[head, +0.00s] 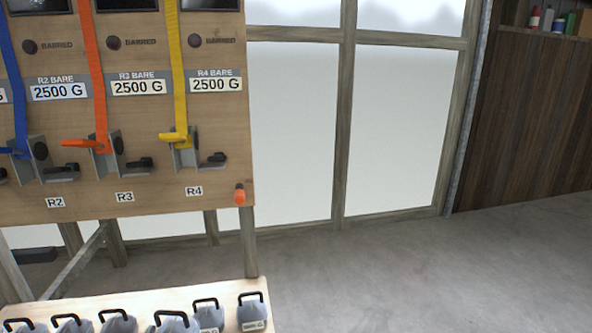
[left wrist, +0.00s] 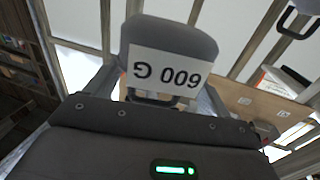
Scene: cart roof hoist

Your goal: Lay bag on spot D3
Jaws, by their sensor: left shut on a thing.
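A grey bag (left wrist: 172,36) with a white label reading 600 G, upside down in the left wrist view, is at my left gripper (left wrist: 155,98). The gripper is shut on the bag's dark handle, which is mostly hidden behind the gripper body. In the head view I cannot make out either gripper clearly. Several grey bags with black handles stand along the wooden bench at the bottom left, among them one at the right end (head: 252,311). Spot D3 cannot be read in either view.
A wooden panel (head: 90,196) carries blue, orange and yellow straps (head: 180,80), dark cleats and 2500 G signs marked R2 to R4. The bench (head: 235,290) stands in front of it. Open concrete floor (head: 420,270) lies to the right. Another bag's handle (left wrist: 296,22) shows in the left wrist view.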

